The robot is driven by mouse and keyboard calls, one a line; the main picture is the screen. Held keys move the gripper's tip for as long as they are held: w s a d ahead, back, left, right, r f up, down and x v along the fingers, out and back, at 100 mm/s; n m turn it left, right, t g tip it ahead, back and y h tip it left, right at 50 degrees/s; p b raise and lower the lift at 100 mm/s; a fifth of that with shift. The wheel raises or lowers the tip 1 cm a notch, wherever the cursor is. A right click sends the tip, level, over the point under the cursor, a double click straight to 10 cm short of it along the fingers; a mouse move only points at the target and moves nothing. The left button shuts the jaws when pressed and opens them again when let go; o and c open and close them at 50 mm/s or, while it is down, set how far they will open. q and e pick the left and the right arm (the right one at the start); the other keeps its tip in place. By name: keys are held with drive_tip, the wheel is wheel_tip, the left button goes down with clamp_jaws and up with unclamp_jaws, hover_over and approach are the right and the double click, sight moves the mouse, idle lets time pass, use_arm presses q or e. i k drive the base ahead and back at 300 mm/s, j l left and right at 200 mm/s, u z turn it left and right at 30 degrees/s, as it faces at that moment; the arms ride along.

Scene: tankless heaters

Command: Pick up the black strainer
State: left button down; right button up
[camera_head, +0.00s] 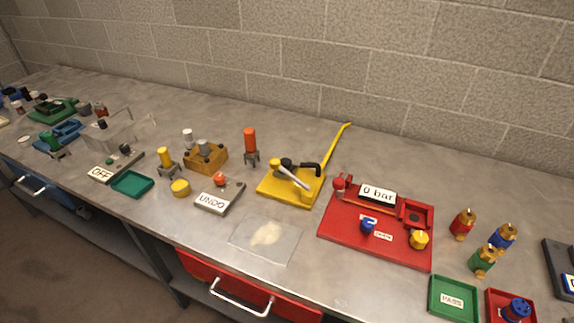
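I cannot single out a black strainer with certainty. A small black piece (102,124) shows at the clear-walled box (122,134) on the left part of the bench. Other small dark pieces (85,108) stand farther left, too small to tell what they are. Neither of my grippers is in view.
The grey bench (345,278) runs along a block wall. On it are a red board (340,228) with a "0 bar" sign, a green tray (132,184), a wooden block (190,158), and a PASS tray (434,297). A red drawer (200,270) is below.

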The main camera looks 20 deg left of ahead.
sight(286, 163)
drive_tip(key=j+z, duration=0.3)
drive_tip(key=k+j+z, duration=0.1)
drive_tip(key=j+z, duration=0.15)
drive_tip(key=j, duration=0.15)
drive_tip(key=k+j+z, duration=0.1)
drive_tip(key=j+z, duration=0.2)
drive_tip(key=k+j+z, duration=0.25)
drive_tip(key=j, duration=0.15)
drive_tip(key=i, duration=0.1)
